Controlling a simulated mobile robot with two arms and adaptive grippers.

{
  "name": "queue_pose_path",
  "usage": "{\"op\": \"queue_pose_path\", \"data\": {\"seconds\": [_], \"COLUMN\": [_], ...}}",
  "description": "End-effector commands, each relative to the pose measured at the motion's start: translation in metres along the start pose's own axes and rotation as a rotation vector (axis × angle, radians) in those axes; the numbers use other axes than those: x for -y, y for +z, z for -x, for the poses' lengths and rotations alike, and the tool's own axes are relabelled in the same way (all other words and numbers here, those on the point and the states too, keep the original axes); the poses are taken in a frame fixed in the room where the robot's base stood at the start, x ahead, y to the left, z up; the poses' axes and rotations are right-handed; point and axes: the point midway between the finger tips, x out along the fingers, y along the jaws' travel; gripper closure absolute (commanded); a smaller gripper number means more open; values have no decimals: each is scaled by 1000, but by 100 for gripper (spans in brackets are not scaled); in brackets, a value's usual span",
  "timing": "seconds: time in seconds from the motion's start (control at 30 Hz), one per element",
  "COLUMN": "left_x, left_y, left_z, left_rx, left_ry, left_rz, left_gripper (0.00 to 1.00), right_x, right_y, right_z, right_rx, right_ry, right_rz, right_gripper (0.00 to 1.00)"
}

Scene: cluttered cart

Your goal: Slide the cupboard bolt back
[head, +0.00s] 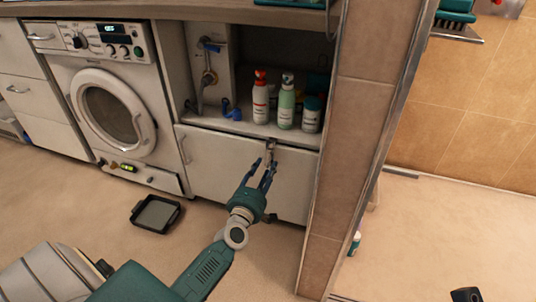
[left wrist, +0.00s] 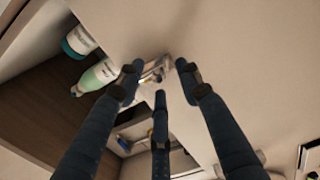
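The cupboard's white front panel (head: 225,165) stands below an open shelf. A small metal bolt (head: 271,144) sits at the panel's top edge, right of its middle; it also shows in the left wrist view (left wrist: 155,70). My left gripper (head: 267,163) is in front of the panel, just below the bolt. In the left wrist view its three dark blue fingers (left wrist: 158,78) are spread, with the bolt just beyond and between the tips. I cannot tell whether any finger touches it. The bolt's far end is partly hidden.
Red-and-white (head: 260,95), green (head: 286,105) and dark-capped white (head: 311,114) bottles stand on the shelf above the bolt. A washing machine (head: 112,108) is at left. A tiled wall edge (head: 345,150) stands close on the right. A dark tray (head: 156,214) lies on the floor.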

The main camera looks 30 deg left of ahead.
Motion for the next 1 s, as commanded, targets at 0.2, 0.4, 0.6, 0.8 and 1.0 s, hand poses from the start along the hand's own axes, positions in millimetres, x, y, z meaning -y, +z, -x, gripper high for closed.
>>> {"op": "queue_pose_path", "data": {"seconds": [0.2, 0.4, 0.6, 0.8, 1.0], "left_x": [0, -1, 0, 0, -1], "left_y": [0, 0, 0, 0, 0], "left_z": [12, 22, 32, 42, 47], "left_rx": [0, 0, 0, 0, 0], "left_ry": [-1, 0, -1, -1, 1], "left_rz": [-1, 0, 0, 0, 0], "left_gripper": [64, 64, 64, 64, 64], "right_x": [0, 0, 0, 0, 0], "right_y": [-1, -1, -1, -2, -2], "right_z": [-3, -5, -7, -9, -9], "right_rx": [0, 0, 0, 0, 0], "right_ry": [0, 0, 0, 0, 0], "right_rz": [0, 0, 0, 0, 0], "right_gripper": [60, 60, 60, 60, 60]}}
